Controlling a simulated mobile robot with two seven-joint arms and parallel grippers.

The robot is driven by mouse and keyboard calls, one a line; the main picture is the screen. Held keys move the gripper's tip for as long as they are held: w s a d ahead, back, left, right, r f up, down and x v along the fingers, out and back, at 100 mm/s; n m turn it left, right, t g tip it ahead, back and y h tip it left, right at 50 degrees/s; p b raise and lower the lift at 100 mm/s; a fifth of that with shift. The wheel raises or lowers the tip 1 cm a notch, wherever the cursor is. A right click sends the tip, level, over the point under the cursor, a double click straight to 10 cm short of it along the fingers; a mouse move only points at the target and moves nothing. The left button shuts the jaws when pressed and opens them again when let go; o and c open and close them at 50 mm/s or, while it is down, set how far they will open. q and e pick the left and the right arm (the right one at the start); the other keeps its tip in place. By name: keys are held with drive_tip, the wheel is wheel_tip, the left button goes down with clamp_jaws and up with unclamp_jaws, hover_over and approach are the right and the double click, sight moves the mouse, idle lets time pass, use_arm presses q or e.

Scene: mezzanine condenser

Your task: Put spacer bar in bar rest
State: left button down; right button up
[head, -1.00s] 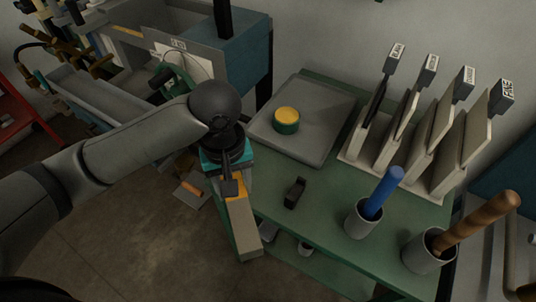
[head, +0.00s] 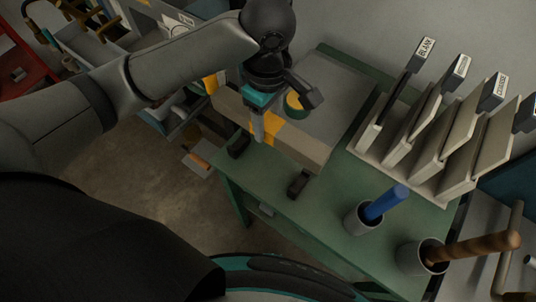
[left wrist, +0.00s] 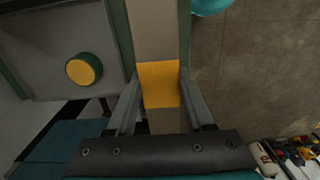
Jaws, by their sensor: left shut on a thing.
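The spacer bar (head: 304,146) is a long beige bar with a yellow band around its middle. My left gripper (head: 262,126) is shut on it at the yellow band; in the left wrist view the fingers stand on both sides of the band (left wrist: 160,84). The bar rest shows as two small black blocks, one at the left (head: 238,146) and one nearer the middle (head: 299,184), on the green table (head: 330,215). The bar appears above the table, just behind the blocks in the head view and roughly in line with them. Its exact height is unclear. My right gripper is not in view.
A grey tray (head: 340,92) with a round green-and-yellow piece (head: 294,103) lies behind the bar. A rack of labelled upright plates (head: 430,140) stands at the right. Grey cups hold a blue rod (head: 384,203) and a wooden handle (head: 478,247).

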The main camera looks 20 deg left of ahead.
use_arm(q)
wheel_tip(320, 180, down, 13)
drive_tip(key=b, duration=0.3)
drive_tip(key=shift+w, duration=0.1)
drive_tip(key=shift+f, duration=0.55)
drive_tip(key=shift+c, duration=1.4)
unclamp_jaws()
drive_tip(key=shift+f, duration=0.2)
wheel_tip(320, 180, up, 12)
drive_tip(key=p, duration=0.3)
drive_tip(key=shift+r, duration=0.15)
